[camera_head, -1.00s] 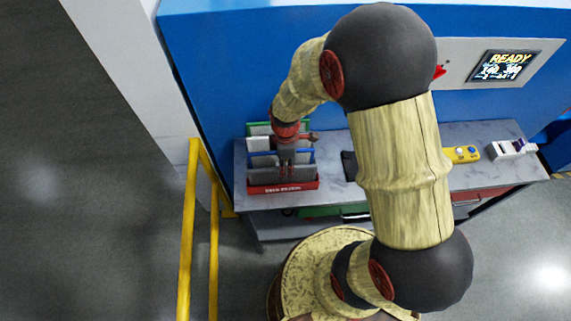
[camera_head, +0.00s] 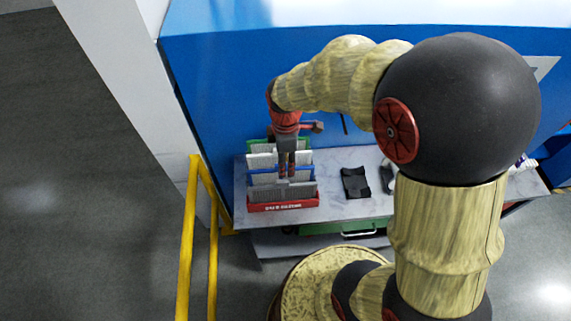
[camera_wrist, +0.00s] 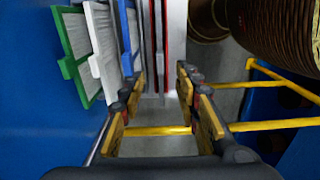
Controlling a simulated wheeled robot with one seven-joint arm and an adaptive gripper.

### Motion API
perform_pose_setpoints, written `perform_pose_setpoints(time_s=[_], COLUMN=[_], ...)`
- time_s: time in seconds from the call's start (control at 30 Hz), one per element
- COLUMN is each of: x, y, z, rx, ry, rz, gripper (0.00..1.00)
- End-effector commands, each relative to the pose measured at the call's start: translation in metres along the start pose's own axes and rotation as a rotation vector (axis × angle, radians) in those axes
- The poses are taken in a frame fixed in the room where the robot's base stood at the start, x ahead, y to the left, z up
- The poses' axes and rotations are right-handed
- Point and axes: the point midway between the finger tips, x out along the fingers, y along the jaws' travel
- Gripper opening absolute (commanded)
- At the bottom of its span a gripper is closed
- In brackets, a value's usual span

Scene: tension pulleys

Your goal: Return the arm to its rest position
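My gripper (camera_head: 287,172) points down over a red-fronted rack (camera_head: 283,206) at the left end of the grey counter. In the wrist view my gripper (camera_wrist: 162,78) has its two yellow-padded fingers apart. I see nothing clamped between them; grey and red-edged panels (camera_wrist: 160,40) show beyond the gap. Upright panels stand in the rack: a green one (camera_wrist: 75,50), a white one (camera_wrist: 103,50) and a blue one (camera_wrist: 130,32), left of the fingers in the wrist view. Whether a finger touches the rack or panels is unclear.
A yellow rail (camera_head: 187,240) stands left of the counter (camera_head: 337,208), beside a white pillar (camera_head: 120,80). A blue wall (camera_head: 230,80) rises behind. A black tray-like item (camera_head: 355,182) lies right of the rack. My arm hides much of the counter's right part.

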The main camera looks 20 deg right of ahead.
Motion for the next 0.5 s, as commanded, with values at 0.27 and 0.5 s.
perform_pose_setpoints(time_s=[0.27, 0.5], x=[0.0004, 0.0005], y=[0.0001, -0.0001], z=[0.0, 0.0], rx=[0.0, 0.049], ry=[0.0, 0.0], rz=[0.0, -0.001], gripper=[0.32, 0.32])
